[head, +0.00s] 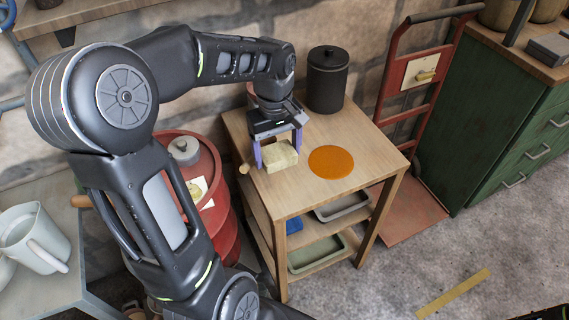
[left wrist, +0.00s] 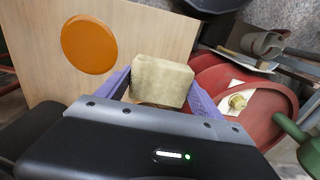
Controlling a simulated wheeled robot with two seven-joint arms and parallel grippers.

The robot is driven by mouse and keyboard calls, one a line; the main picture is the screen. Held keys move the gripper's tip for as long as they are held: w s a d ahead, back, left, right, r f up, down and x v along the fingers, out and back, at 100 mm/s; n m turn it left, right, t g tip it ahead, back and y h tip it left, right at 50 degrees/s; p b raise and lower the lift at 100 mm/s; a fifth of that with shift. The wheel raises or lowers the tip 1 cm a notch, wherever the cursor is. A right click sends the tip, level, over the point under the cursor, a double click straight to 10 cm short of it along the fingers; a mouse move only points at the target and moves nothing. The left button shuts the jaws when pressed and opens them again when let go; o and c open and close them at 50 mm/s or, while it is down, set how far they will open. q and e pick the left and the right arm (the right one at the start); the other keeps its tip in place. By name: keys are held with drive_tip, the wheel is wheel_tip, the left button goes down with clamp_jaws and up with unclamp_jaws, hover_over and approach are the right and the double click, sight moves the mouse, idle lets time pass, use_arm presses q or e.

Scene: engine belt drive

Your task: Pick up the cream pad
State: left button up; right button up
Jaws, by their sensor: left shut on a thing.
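The cream pad (head: 279,155) is a pale block at the left part of the small wooden table's top. It also shows in the left wrist view (left wrist: 161,80), between the two purple fingers. My left gripper (head: 278,158) points down over the table and is shut on the pad, one finger at each side. Whether the pad touches the tabletop or is just above it, I cannot tell. My right gripper is not in view.
An orange disc (head: 331,161) lies on the wooden table (head: 373,145) right of the pad. A dark lidded canister (head: 327,80) stands at the back. A red drum (head: 213,172) is close on the left. A red hand truck (head: 411,75) and green cabinet (head: 520,140) are at right.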

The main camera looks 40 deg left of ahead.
use_arm(q)
drive_tip(key=shift+r, duration=0.95)
drive_tip(key=o, duration=0.8)
drive_tip(key=c, duration=0.8)
